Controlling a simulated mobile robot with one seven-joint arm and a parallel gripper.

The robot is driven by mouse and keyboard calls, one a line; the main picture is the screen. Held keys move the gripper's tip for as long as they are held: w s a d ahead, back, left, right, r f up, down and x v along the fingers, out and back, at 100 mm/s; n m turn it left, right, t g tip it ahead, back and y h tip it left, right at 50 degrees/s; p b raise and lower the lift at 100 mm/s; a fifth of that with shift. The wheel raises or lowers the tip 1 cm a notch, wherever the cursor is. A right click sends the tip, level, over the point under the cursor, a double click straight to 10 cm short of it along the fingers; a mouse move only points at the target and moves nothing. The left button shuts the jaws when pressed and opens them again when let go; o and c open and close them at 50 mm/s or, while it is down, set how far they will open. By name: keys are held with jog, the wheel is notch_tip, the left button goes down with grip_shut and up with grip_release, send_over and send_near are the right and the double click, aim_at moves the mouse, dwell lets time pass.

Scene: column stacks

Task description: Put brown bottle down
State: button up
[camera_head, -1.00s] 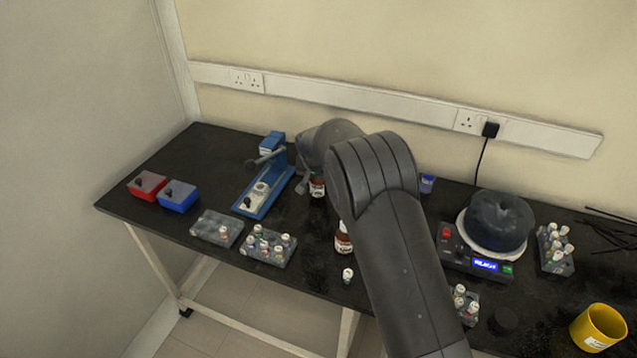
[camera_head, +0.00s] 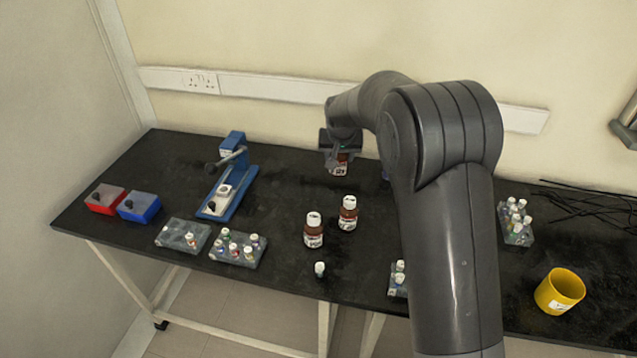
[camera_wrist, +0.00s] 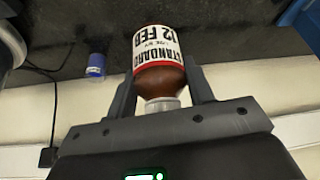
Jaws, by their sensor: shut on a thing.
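The brown bottle (camera_head: 340,168) has a white and red label and is held in my gripper (camera_head: 338,152) over the back of the black bench. In the wrist view, the bottle (camera_wrist: 158,60) appears upside down between the two fingers (camera_wrist: 162,98), which close on it near its white cap. Its label reads "STANDARD 12 FEB". I cannot tell whether its base touches the bench. Two similar brown bottles, a front one (camera_head: 313,232) and a rear one (camera_head: 348,213), stand upright nearer the front, apart from my gripper.
A blue lever press (camera_head: 230,185) stands left of my gripper. Vial racks (camera_head: 238,248) and a small vial (camera_head: 320,269) are along the front edge. A yellow mug (camera_head: 560,291) stands at right. Bench between press and bottles is clear.

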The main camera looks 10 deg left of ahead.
jog(key=d, duration=0.6)
jog(key=shift+w+a+f, duration=0.4)
jog(key=shift+a+f, duration=1.4)
jog(key=shift+w+a+f, duration=0.35)
jog(key=shift+a+f, duration=1.5)
jog(key=shift+w+a+f, duration=0.4)
jog(key=shift+a+f, duration=1.4)
jog(key=o, duration=1.1)
jog(key=shift+f, duration=0.15)
